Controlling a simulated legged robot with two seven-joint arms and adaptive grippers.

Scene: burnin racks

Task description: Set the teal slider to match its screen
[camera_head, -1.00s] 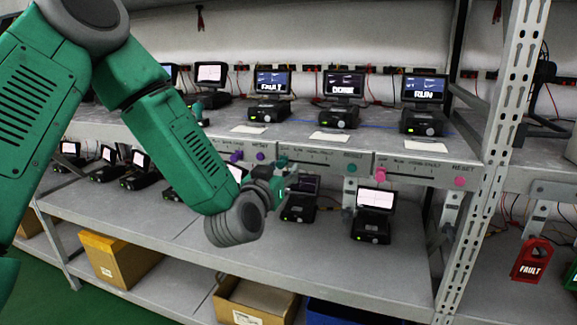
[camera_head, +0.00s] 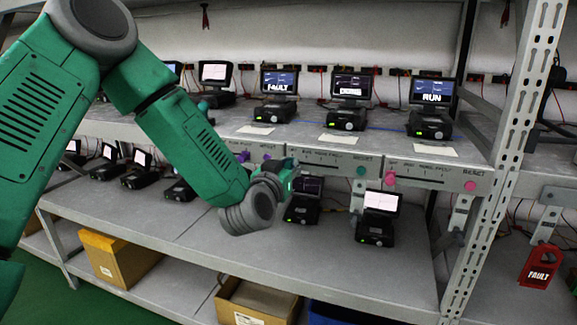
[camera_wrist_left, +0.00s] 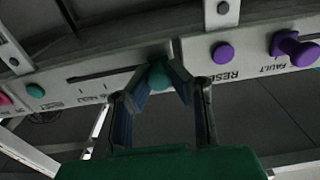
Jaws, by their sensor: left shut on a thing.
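The teal slider knob (camera_wrist_left: 158,77) shows in the left wrist view between the two fingertips of my left gripper (camera_wrist_left: 162,84), which are shut on it. The knob sits at one end of its dark slot (camera_wrist_left: 105,74). In the head view my left gripper (camera_head: 291,176) is at the left end of the teal panel (camera_head: 325,163) and hides the knob. A round teal button (camera_head: 361,171) is at the panel's right end. The screen above this panel (camera_head: 350,86) appears to read DONE, though blurred. My right gripper is not in view.
A pink slider (camera_head: 389,179) and pink button (camera_head: 470,186) are on the panel to the right. Purple knobs (camera_wrist_left: 290,45) are on the adjoining panel. Other screens read FAULT (camera_head: 279,82) and RUN (camera_head: 432,92). Small devices (camera_head: 302,199) stand on the shelf below.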

